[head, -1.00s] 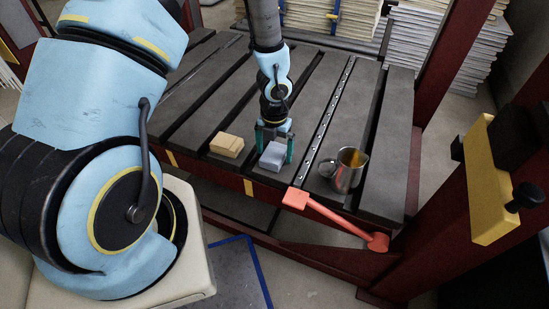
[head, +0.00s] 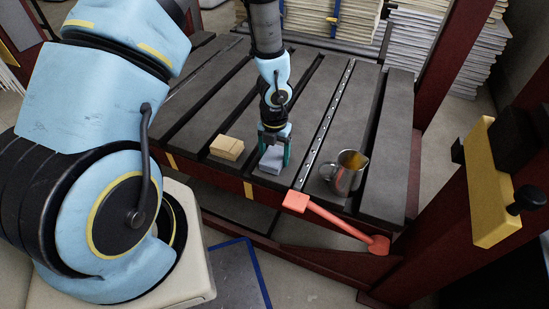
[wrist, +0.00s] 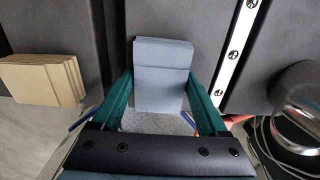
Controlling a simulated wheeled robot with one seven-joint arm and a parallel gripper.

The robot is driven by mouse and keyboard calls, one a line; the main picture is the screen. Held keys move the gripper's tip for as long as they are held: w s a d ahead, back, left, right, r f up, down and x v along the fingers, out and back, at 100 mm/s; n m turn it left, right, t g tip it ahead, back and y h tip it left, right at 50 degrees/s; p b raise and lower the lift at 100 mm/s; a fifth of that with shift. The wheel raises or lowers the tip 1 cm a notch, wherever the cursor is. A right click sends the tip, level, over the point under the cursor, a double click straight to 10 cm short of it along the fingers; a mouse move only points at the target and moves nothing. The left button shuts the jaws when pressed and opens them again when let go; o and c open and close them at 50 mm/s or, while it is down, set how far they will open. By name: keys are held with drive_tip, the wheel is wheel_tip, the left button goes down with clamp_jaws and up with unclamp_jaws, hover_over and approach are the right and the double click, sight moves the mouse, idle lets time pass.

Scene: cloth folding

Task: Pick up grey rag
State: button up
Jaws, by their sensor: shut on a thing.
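The grey rag (head: 271,161) is a folded blue-grey stack lying near the front edge of the slatted dark table (head: 397,150). In the wrist view the rag (wrist: 162,58) sits between the two green fingers. My gripper (head: 275,157) comes down from above and is shut on the rag, one finger on each side; the gripper also shows in the wrist view (wrist: 162,84). The gripper body hides part of the rag's top in the head view. I cannot see a gap between the rag and the table.
A tan folded stack (head: 227,147) lies to the left of the rag. A metal jug (head: 345,175) stands to the right, past a perforated metal strip (head: 325,125). A red lever (head: 335,220) sticks out at the table's front edge. The slats behind are clear.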

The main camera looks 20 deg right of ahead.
sight(275, 155)
drive_tip(key=shift+c, duration=0.8)
wheel_tip(275, 155, up, 10)
drive_tip(key=p, duration=0.3)
